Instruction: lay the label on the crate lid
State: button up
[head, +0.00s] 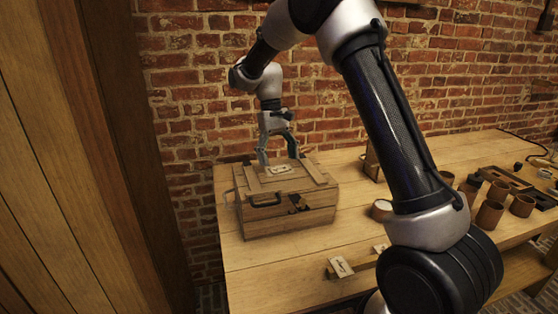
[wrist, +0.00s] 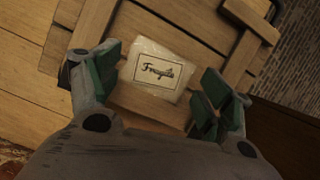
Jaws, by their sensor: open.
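The label (head: 279,169) lies on the top of the wooden crate, on its lid (head: 316,173). In the wrist view the label (wrist: 160,67) is a cream rectangle with dark script that seems to read "Fragile", on a paler, slightly larger backing. It lies on the lid boards (wrist: 185,35), tilted a little to the picture's edges. My gripper (head: 277,160) is above the lid, pointing down. In the wrist view its green-padded fingers (wrist: 157,88) are wide apart, one on each side of the label, with nothing held between them.
The crate (head: 290,219) stands at the left end of the wooden workbench (head: 270,262). A small block with a marked card (head: 340,267) is near the front edge. Several brown jars (head: 489,214) and a dark tray (head: 505,178) stand to the right. A brick wall is behind.

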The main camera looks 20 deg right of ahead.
jog(key=d+v, duration=0.1)
jog(key=v, duration=0.9)
jog(key=shift+t, duration=0.5)
jog(key=s+f, duration=0.2)
jog(key=f, duration=0.1)
jog(key=shift+s+d+f, duration=0.25)
jog(key=shift+s+f, duration=0.05)
jog(key=shift+s, duration=0.1)
jog(key=s+d+r+t, duration=0.2)
jog(key=s+d, duration=0.2)
jog(key=s, duration=0.6)
jog(key=s+d+r+m+t, duration=0.1)
jog(key=s+d, duration=0.4)
jog(key=s, duration=0.6)
jog(key=s+d+r+m+t, duration=0.1)
jog(key=s+d+r+t, duration=0.3)
jog(key=s, duration=0.7)
jog(key=shift+d+y, duration=0.3)
jog(key=shift+d, duration=0.15)
